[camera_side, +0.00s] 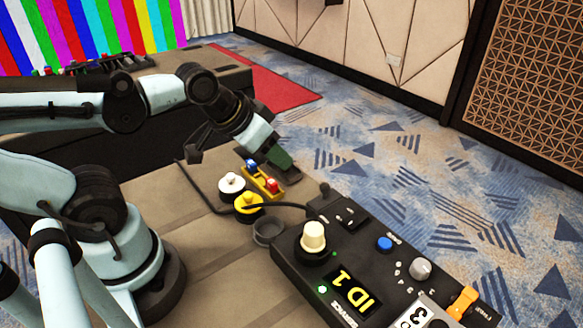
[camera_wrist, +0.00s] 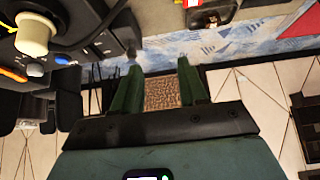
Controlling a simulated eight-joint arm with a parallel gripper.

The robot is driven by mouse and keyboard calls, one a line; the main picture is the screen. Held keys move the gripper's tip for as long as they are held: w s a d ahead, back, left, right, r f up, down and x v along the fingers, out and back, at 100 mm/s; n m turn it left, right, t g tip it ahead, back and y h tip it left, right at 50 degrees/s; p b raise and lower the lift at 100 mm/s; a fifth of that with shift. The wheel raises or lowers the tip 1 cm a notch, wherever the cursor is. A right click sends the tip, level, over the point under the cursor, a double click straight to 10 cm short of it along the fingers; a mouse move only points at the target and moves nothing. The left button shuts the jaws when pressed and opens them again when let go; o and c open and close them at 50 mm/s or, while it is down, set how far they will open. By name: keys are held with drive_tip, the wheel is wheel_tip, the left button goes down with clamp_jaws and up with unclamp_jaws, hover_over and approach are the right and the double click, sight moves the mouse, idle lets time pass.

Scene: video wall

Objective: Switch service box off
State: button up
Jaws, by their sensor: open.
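The service box (camera_side: 292,262) is a black panel at the lower right of the side view. It has a cream knob (camera_side: 313,236), a lit yellow "ID 1" display (camera_side: 354,291), green lights, a blue button (camera_side: 384,243), a grey knob (camera_side: 421,269) and an orange lever (camera_side: 463,302). In the wrist view the box shows at the upper left, with the cream knob (camera_wrist: 35,34) and the blue button (camera_wrist: 35,70). My gripper (camera_side: 287,170) is beyond the box's far end, by the yellow block. In the wrist view my gripper (camera_wrist: 158,66) has its green fingers apart and nothing between them.
A yellow block (camera_side: 263,183) with blue and red parts, a white knob (camera_side: 231,184), a yellow knob (camera_side: 248,204) and a dark round cup (camera_side: 267,232) stand left of the service box. A black cable runs to the box. Striped screens (camera_side: 95,30) stand behind.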

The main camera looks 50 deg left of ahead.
clamp_jaws()
idle(1.7)
